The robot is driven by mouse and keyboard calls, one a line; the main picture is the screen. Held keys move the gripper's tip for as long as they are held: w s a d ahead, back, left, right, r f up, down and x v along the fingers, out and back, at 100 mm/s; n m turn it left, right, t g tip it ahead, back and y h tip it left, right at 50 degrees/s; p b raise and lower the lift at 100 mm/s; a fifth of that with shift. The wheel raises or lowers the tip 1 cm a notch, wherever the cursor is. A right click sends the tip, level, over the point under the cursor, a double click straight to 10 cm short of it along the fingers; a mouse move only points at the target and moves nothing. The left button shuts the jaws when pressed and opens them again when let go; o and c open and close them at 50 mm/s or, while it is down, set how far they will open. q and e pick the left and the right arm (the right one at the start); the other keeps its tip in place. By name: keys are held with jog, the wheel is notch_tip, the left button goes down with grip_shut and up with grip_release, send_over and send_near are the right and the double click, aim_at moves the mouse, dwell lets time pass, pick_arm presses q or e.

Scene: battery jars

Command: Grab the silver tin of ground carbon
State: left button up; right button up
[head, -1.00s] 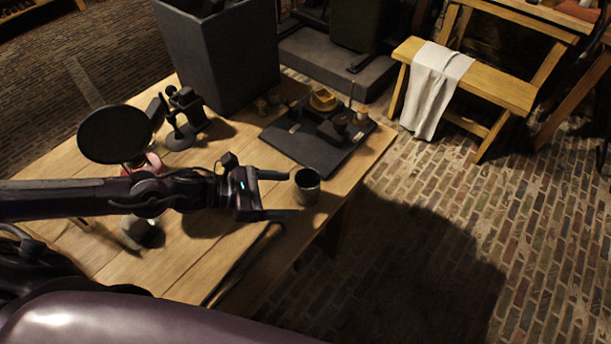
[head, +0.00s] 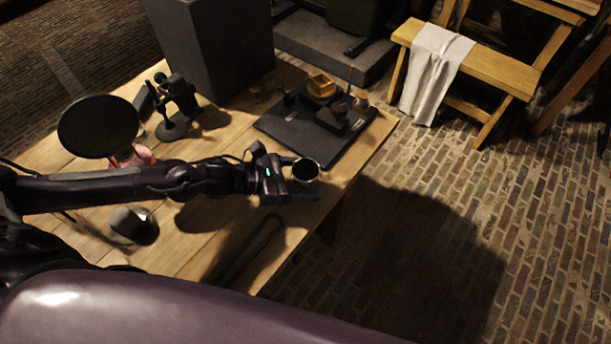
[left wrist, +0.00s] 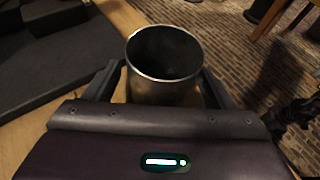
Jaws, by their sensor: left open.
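The silver tin (head: 306,171) stands upright on the wooden table near its right edge, in front of the dark tray. It is an open cylinder with a dark inside. My left gripper (head: 302,183) is at the tin, with its fingers low around it. In the left wrist view the tin (left wrist: 163,62) sits between the two open fingers of my left gripper (left wrist: 160,85), one on each side. I cannot tell whether either finger touches it. The tin's lower part is hidden by the gripper body. My right gripper is not in view.
A dark tray (head: 290,140) with small items lies just behind the tin. A black round disc (head: 98,126) and a dark stand (head: 175,125) are at the left. A tall dark box (head: 215,50) stands behind. Brick floor (head: 480,210) lies right of the table (head: 185,250).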

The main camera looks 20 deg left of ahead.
pick_arm(q)
jog(key=shift+x, duration=1)
jog(key=shift+s, duration=0.1)
jog(key=shift+r, duration=0.1)
jog(key=c, duration=1.1)
